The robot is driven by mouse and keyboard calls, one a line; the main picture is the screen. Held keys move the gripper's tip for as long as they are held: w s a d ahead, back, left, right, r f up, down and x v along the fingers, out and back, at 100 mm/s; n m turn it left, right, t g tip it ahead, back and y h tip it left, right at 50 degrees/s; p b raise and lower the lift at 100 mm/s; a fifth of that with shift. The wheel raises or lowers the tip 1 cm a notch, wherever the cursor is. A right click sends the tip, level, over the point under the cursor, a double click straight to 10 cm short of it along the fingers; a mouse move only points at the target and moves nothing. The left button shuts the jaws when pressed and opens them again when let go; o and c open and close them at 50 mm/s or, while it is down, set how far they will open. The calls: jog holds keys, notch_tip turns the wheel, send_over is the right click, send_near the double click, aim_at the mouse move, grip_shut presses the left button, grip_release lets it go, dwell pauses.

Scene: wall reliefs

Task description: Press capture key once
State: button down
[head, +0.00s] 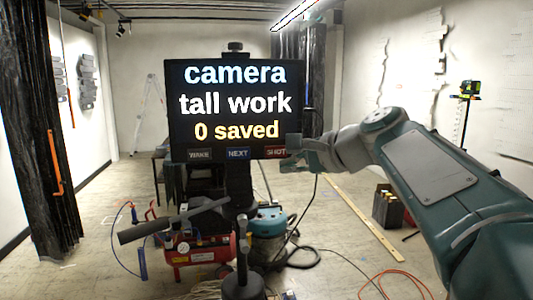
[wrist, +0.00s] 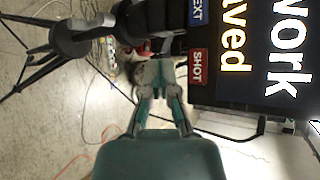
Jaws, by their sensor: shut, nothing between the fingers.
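A black screen (head: 228,90) on a stand reads "camera", "tall work" and "0 saved". Along its lower edge are a grey WAKE key (head: 199,154), a blue NEXT key (head: 237,153) and a red SHOT key (head: 276,152). My gripper (head: 294,143) is shut and empty, close to the screen's lower right corner, by the SHOT key. In the wrist view my gripper (wrist: 158,68) is beside the red SHOT key (wrist: 198,67), with a small gap in the picture. I cannot tell the depth between fingertips and key.
A red compressor (head: 200,250) and a teal vacuum (head: 268,222) stand on the floor behind the stand. Hoses and cables lie around them. A black tripod (wrist: 60,45) shows in the wrist view. A dark curtain (head: 40,130) hangs at left. Floor at right is partly clear.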

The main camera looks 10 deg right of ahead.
aim_at(271, 156)
jog(key=shift+w+d, duration=0.15)
jog(key=shift+w, duration=3.35)
jog(key=shift+w, duration=0.35)
jog(key=shift+w, duration=0.45)
jog(key=shift+s, duration=0.9)
jog(key=s, duration=0.5)
